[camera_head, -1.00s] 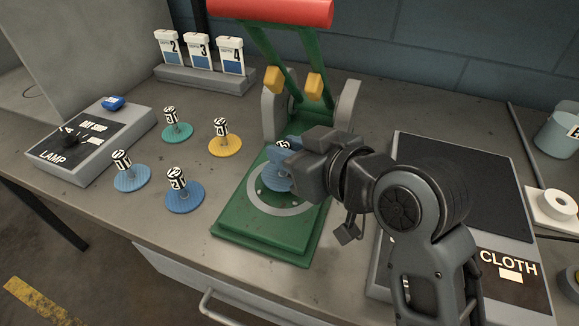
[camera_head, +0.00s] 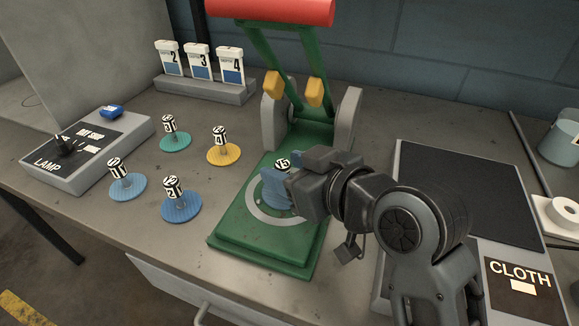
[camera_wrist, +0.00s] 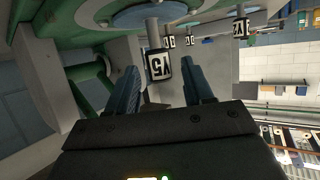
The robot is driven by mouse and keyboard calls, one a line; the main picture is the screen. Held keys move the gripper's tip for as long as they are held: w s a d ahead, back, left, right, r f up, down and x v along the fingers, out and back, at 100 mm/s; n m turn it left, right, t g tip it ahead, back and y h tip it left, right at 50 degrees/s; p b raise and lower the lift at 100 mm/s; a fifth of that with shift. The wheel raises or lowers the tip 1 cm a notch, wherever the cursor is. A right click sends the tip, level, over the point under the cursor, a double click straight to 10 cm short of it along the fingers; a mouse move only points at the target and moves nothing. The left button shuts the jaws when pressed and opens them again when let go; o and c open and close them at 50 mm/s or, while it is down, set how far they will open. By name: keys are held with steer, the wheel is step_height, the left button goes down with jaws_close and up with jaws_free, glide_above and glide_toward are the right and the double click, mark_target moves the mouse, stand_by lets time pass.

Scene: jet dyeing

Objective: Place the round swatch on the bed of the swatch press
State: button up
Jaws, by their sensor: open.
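The round swatch's disc shows blue-grey in the wrist view (camera_wrist: 150,14), lying against the green bed within a pale ring. Its post carries a black-and-white knob marked with a 5 (camera_wrist: 159,66), which also shows upright in the head view. The swatch press (camera_head: 300,238) is green, with its red-handled lever (camera_head: 270,11) raised. My gripper (camera_head: 284,184) is low over the bed and hides part of the swatch. In the wrist view its two fingers are apart, one on each side of the knob, with gaps showing.
Several other swatches, such as a yellow one (camera_head: 223,154) and a blue one (camera_head: 181,208), stand left of the press. A lamp box (camera_head: 75,150) is at far left. Numbered cards (camera_head: 200,62) stand behind.

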steer(key=shift+r, duration=0.1)
steer(key=shift+r, duration=0.1)
steer(key=v, duration=1.2)
